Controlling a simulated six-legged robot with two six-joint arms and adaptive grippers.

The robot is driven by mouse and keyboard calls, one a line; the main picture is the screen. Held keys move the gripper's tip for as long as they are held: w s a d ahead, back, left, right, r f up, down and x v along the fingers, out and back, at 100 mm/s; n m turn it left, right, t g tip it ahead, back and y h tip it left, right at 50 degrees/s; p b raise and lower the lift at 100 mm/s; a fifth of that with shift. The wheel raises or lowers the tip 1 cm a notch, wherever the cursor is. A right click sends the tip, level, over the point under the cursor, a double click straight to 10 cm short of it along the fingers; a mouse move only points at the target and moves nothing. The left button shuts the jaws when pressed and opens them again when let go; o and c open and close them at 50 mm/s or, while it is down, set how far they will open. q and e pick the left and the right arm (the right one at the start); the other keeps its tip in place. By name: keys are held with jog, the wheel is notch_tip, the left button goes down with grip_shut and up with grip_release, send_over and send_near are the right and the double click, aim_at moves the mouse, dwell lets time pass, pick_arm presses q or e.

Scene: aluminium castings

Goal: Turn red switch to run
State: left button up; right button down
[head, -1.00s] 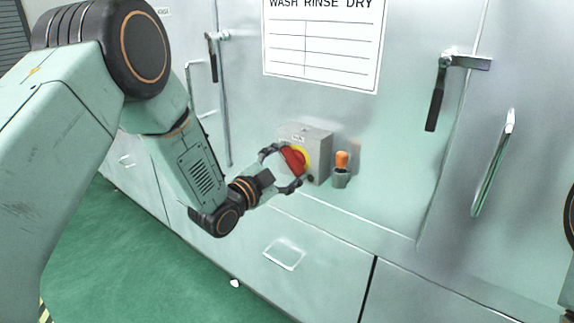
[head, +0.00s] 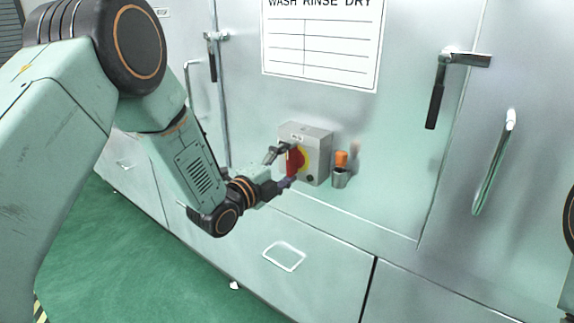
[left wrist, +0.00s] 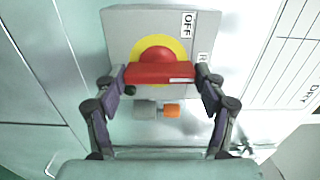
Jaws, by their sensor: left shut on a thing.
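The red switch (head: 294,161) has a bar handle on a yellow round plate (head: 305,157), on the front of a grey box (head: 319,142) fixed to the cabinet. My left gripper (head: 286,166) is shut on the red switch, one finger at each end of the bar. In the left wrist view, the red switch (left wrist: 160,73) lies level across the picture between the fingertips of the left gripper (left wrist: 161,75). There, an OFF label (left wrist: 187,25) and part of a second label starting with R (left wrist: 203,58) show on the box. My right gripper is not in view.
Door handles (head: 437,90) (head: 492,162) stand out at the right. A WASH RINSE DRY chart (head: 322,45) is above. Green floor (head: 130,255) is clear at lower left.

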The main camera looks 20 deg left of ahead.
pick_arm(q)
jog(key=shift+m, duration=0.3)
jog(key=o, duration=1.2)
jog(key=shift+a, duration=0.1)
jog(key=shift+c, duration=0.2)
jog(key=v, duration=1.2)
jog(key=shift+x, duration=6)
